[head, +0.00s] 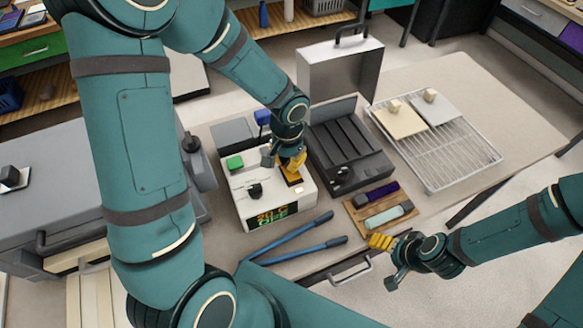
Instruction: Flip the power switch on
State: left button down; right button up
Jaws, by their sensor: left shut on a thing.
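The white power box (247,215) stands on the table, with a green button (234,162), a black knob (254,190) and a lit display (277,214) on it. The display's lower line seems to read OFF; its upper line is hard to read. My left gripper (293,168) reaches down onto the box's right side, its yellow fingertips shut on what looks like the power switch (291,180), which is mostly hidden by them. My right gripper (382,242) hangs at the table's front edge, away from the box; its opening is unclear.
A dark slotted machine (345,150) stands close to the right of the box. A wire rack (455,160) with two plates is farther right. The table's far right is clear.

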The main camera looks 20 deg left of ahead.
pick_arm(q)
jog(key=shift+r+p, duration=2.05)
jog(key=shift+r, duration=1.1)
